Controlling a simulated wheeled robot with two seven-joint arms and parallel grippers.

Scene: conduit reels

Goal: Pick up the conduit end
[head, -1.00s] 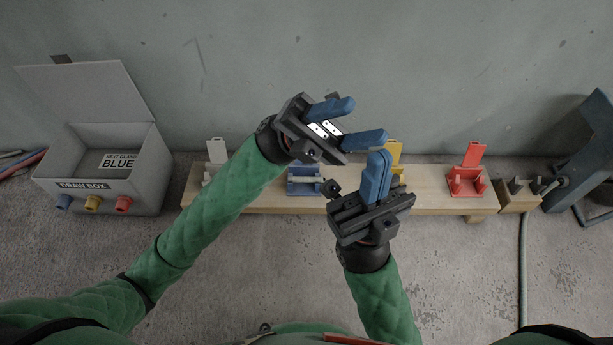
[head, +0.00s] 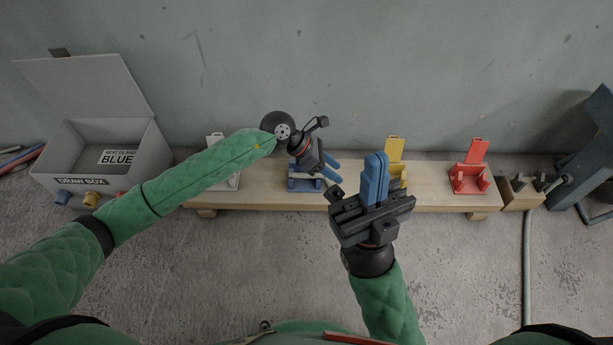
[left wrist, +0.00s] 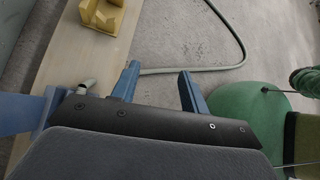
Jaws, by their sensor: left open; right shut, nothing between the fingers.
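A blue holder (head: 304,184) stands on the wooden bench, with its flap side hidden by my left gripper (head: 333,170). In the left wrist view a pale grey stub that looks like a conduit end (left wrist: 87,87) lies beside a blue part, probably this holder (left wrist: 18,112). My left gripper (left wrist: 158,72) points down over the bench. Its blue fingers are apart with nothing between them, and the stub is outside them, to the left. My right gripper (head: 376,160) is shut and empty, pointing up in front of the yellow holder (head: 396,150).
The bench (head: 435,188) also carries a red holder (head: 469,180) and a white holder (head: 216,142). A grey hose (head: 527,260) runs on the floor at right to a wooden clamp block (head: 520,193). A grey draw box (head: 60,140) stands at left.

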